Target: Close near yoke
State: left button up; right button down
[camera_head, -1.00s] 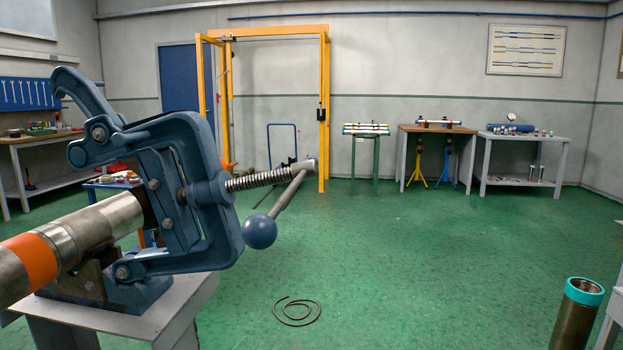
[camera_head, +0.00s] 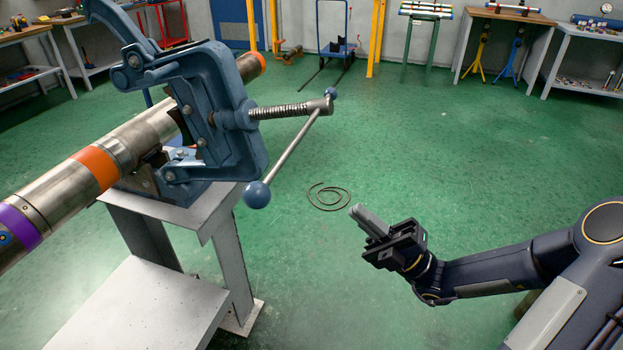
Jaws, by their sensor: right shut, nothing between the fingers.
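The near yoke (camera_head: 228,115) is a blue frame on the pipe vise at upper left. It is tipped over to the right, with its screw (camera_head: 285,111) lying roughly level and pointing right. The screw carries a slanted bar handle (camera_head: 296,148) with blue ball ends. A steel pipe (camera_head: 127,143) with orange and purple bands runs through the vise; the yoke hides part of it. My right gripper (camera_head: 366,222) is shut and empty, in the air to the right of and below the handle, touching nothing. My left gripper is out of view.
The vise stands on a grey metal stand (camera_head: 182,213) with a lower plate (camera_head: 140,310). A coiled cable (camera_head: 328,197) lies on the green floor. A hand truck (camera_head: 337,40) and workbenches stand far back. The floor between the stand and my right arm is clear.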

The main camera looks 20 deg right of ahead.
jog(key=w+a+r+m+t+b, duration=0.1)
jog(key=w+a+r, duration=0.5)
jog(key=a+r, duration=0.2)
jog(key=shift+r+h, duration=0.3)
jog(key=shift+r, duration=0.4)
jog(key=shift+w, duration=0.1)
